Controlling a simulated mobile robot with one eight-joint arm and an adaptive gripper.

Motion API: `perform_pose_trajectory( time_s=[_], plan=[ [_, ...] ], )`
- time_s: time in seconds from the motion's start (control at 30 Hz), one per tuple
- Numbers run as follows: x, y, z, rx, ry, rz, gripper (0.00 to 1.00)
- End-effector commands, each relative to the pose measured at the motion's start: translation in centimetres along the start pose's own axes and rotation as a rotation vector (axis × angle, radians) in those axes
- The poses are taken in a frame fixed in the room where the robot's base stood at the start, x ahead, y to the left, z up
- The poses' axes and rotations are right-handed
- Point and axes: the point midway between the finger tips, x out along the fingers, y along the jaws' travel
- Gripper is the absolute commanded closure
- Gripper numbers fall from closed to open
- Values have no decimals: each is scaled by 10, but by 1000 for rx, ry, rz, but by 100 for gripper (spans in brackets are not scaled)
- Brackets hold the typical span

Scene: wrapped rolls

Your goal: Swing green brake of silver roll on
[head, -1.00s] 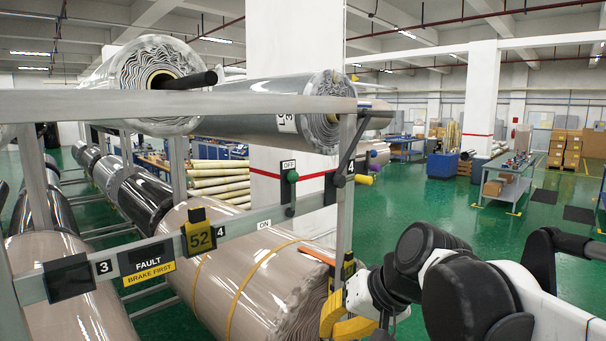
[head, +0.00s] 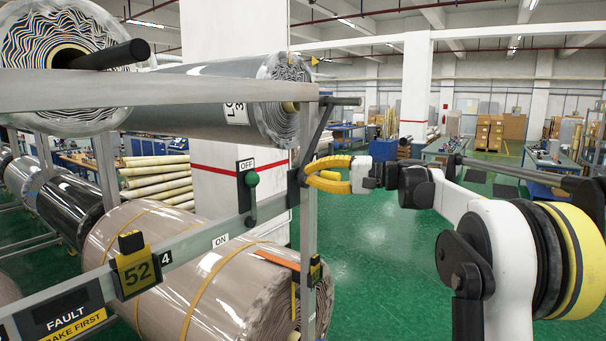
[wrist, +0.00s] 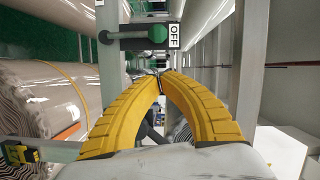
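The green brake knob (head: 252,179) tops a short black lever on the rack's rail. It stands at the OFF label (head: 246,165), above the ON label (head: 220,240). In the wrist view the knob (wrist: 157,33) and OFF sign (wrist: 174,37) lie just past my fingertips. The silver roll (head: 205,98), wrapped and glossy, lies on the upper rack level. My gripper (head: 312,172) has curved yellow fingers at about knob height, just right of the rack post. In the wrist view its fingertips (wrist: 160,74) meet with nothing seen held. The gripper does not appear to touch the knob.
The upright rack post (head: 309,225) with a dark crank stands between my gripper and the knob in the head view. A beige roll (head: 190,270) lies below. The yellow 52 tag (head: 135,270) is on the rail. Green floor (head: 375,250) is clear right of the rack.

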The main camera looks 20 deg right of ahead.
Motion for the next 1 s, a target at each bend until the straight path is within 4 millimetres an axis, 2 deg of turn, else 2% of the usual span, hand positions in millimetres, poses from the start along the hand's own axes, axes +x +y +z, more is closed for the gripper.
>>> perform_pose_trajectory(
  time_s=[0.2, 0.33, 0.4, 0.63, 1.0],
  plan=[
    [49, -3, 1, 0, -3, 1, 100],
    [76, -2, 1, 0, -3, 1, 100],
    [83, -3, 10, 0, -2, 2, 100],
    [99, -1, 26, 0, 0, 2, 100],
    [102, 0, 29, 0, 0, 2, 100]
  ],
)
